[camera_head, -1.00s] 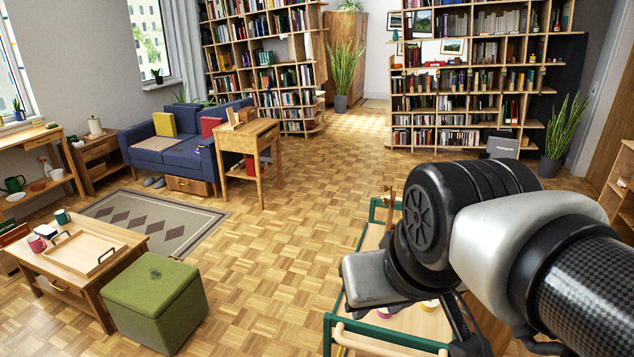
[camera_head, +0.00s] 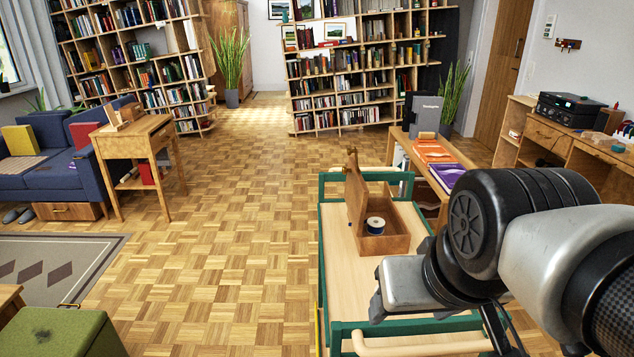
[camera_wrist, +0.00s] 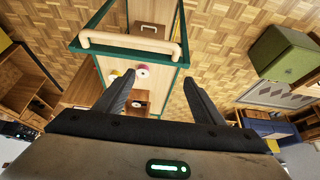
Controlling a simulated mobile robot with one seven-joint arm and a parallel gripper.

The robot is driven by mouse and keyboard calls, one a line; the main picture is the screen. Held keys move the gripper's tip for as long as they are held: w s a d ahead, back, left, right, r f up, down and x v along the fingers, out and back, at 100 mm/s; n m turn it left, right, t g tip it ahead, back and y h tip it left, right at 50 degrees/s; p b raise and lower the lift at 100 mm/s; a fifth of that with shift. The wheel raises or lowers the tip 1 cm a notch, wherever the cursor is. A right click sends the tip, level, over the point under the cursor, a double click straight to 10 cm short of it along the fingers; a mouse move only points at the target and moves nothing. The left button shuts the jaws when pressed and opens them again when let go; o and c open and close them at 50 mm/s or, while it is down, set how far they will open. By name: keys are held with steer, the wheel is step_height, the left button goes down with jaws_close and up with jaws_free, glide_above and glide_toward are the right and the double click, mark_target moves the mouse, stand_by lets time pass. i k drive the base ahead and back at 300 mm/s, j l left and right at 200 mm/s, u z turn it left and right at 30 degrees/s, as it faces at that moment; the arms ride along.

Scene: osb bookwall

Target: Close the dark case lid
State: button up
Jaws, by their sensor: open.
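A brown wooden case (camera_head: 398,238) stands on the trolley top, with its lid (camera_head: 355,200) raised at the left side. In the head view my wrist is at the right of the case, and the fingertips are not clearly seen.
The trolley has a green frame (camera_head: 330,325) and a pale handle (camera_head: 420,346) at its near end. A wooden table (camera_head: 400,143) with orange and purple books stands behind right. A desk with a black device (camera_head: 570,110) is at the right. Parquet floor is free at the left.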

mark_target(355, 192)
steer(key=j+z, duration=0.3)
steer(key=j, duration=0.5)
steer(key=j+z, duration=0.35)
steer(key=j, duration=0.5)
